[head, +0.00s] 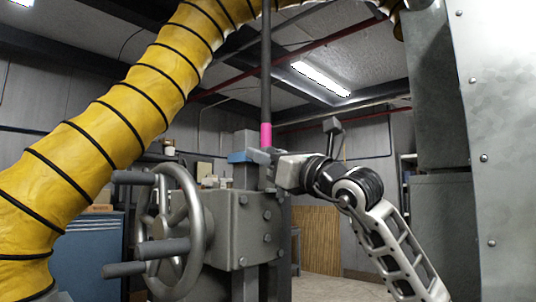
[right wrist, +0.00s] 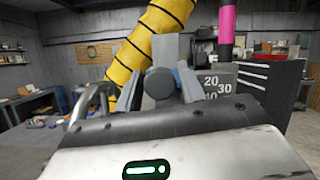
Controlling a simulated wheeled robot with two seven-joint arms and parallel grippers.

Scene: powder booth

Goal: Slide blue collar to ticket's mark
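The blue collar (head: 240,157) sits around a grey square post, near its top, in the head view. My right gripper (head: 268,165) is close against the collar's right side; its fingertips are small and partly hidden there. In the right wrist view, light blue-grey pieces (right wrist: 187,83) stand on both sides of a round dark knob (right wrist: 160,83), in front of the grey post (right wrist: 166,50). I cannot tell whether the fingers grip the knob or are apart from it. A scale with numbers (right wrist: 216,85) shows to the right. I cannot make out a ticket. My left gripper is out of view.
A dark vertical rod with a pink band (head: 265,135) rises just behind my right gripper. A grey machine housing (head: 255,222) with a large handwheel (head: 180,230) stands below. A thick yellow duct (head: 110,125) arches across the left. A metal panel (head: 505,150) closes off the right side.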

